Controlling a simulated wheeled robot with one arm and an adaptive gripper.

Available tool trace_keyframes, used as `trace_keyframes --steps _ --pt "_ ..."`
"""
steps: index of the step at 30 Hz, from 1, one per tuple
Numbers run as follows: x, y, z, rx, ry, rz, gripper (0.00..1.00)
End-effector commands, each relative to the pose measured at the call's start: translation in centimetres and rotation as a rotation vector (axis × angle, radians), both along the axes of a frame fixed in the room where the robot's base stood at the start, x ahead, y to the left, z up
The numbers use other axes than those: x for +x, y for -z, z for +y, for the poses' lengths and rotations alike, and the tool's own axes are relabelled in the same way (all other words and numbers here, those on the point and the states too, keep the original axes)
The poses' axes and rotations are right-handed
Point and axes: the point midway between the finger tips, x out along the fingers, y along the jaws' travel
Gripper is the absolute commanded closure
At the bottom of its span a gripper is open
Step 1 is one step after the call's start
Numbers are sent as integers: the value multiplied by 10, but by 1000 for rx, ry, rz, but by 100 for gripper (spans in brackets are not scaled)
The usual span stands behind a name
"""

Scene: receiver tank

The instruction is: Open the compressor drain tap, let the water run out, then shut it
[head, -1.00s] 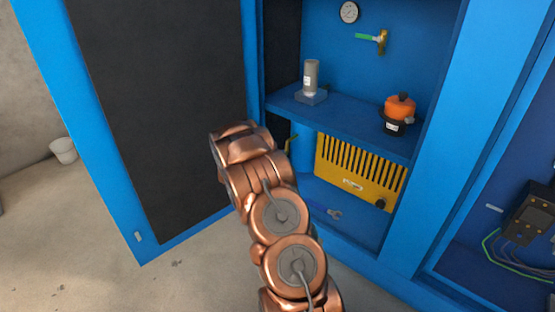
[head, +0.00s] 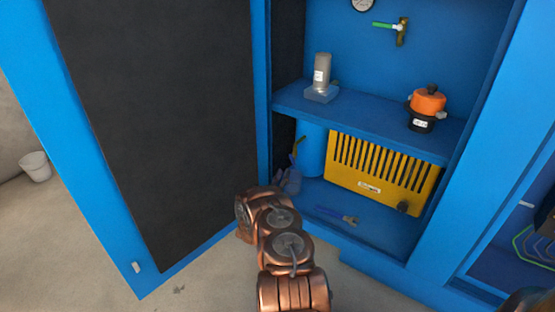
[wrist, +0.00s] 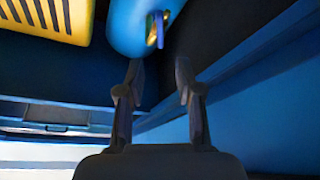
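A blue cylindrical tank (head: 313,150) stands in the lower left of the cabinet, beside the yellow slatted unit. A small yellow lever (head: 299,142) shows at its left in the head view. In the wrist view a tap with a yellow handle (wrist: 153,30) sits on the tank's rounded end (wrist: 132,22). My gripper (wrist: 158,72) is open and empty, its fingertips pointing toward the tap with a gap left between them. In the head view my gripper (head: 291,172) is low in the cabinet opening, close to the lever. The handle's exact position is unclear.
A brass tap with a green handle (head: 390,26) is on the back wall. The shelf (head: 365,118) holds a grey cylinder (head: 322,75) and an orange-topped pot (head: 427,105). A blue-handled tool (head: 335,215) lies below the yellow unit (head: 385,172). The open door (head: 150,130) borders the left.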

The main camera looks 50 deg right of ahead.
Motion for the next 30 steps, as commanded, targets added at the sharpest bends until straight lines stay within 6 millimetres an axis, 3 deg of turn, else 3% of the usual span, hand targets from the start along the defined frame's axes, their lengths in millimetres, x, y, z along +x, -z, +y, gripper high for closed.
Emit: trace_keyframes --steps 5,21,30 --pt "-4 2 -6 -15 14 0 65" --pt "11 -21 -66 -16 11 -1 65" --pt "12 -24 -70 -15 10 1 65"
